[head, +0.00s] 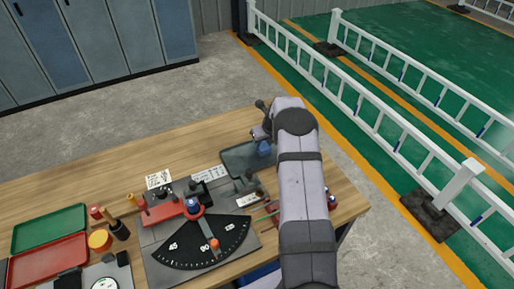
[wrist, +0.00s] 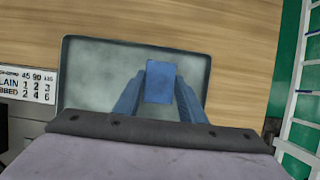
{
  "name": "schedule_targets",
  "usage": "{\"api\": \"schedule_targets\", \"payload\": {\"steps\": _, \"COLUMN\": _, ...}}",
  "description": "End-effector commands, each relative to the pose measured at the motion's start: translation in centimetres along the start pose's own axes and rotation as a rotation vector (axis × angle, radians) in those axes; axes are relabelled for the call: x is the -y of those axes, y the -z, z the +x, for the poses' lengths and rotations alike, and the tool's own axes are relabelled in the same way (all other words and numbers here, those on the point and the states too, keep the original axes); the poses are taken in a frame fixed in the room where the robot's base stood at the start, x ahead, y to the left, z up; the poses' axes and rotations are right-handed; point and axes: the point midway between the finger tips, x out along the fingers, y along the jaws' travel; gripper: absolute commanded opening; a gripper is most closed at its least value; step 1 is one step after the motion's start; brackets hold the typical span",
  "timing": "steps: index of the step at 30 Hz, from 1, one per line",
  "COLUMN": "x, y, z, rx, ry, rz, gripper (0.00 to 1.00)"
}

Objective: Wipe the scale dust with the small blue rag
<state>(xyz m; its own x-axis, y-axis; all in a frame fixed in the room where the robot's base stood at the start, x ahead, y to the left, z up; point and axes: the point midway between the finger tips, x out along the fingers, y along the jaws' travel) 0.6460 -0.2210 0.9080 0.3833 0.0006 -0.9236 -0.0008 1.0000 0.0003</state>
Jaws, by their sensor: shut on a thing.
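The small blue rag (wrist: 161,82) is a blue block-like piece between my gripper's fingertips (wrist: 160,98) in the wrist view. My gripper is shut on it and holds it over the dark grey-green tray (wrist: 82,75). The rag also shows as a small blue shape in the head view (head: 264,148), at the tray (head: 236,156) near the table's far right. I cannot tell whether the rag touches the tray surface. The tray surface looks faintly mottled, but I cannot make out distinct scale dust. My arm hides the tray's right side in the head view.
A bending plate with an angle dial (head: 200,240) stands left of my arm. A green tray (head: 48,228), a red tray (head: 48,258) and a yellow roll (head: 99,240) lie further left. A white label card (wrist: 29,86) is beside the tray. Bare wooden table (head: 110,160) lies behind.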

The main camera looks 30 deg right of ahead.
Motion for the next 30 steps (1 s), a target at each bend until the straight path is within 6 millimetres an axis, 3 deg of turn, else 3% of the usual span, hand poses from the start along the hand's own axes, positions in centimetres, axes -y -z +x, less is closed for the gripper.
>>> {"api": "schedule_targets", "payload": {"steps": 3, "x": 1.2, "y": 0.3, "z": 0.2, "rx": -0.002, "ry": 0.0, "rz": 0.001, "gripper": 0.16}}
{"api": "schedule_targets", "payload": {"steps": 9, "x": 0.9, "y": 2.1, "z": -0.7, "rx": -0.004, "ry": -0.001, "rz": 0.001, "gripper": 0.16}}
{"api": "schedule_targets", "payload": {"steps": 30, "x": -5.6, "y": 2.0, "z": -0.9, "rx": -0.004, "ry": -0.003, "rz": -0.002, "gripper": 0.16}}
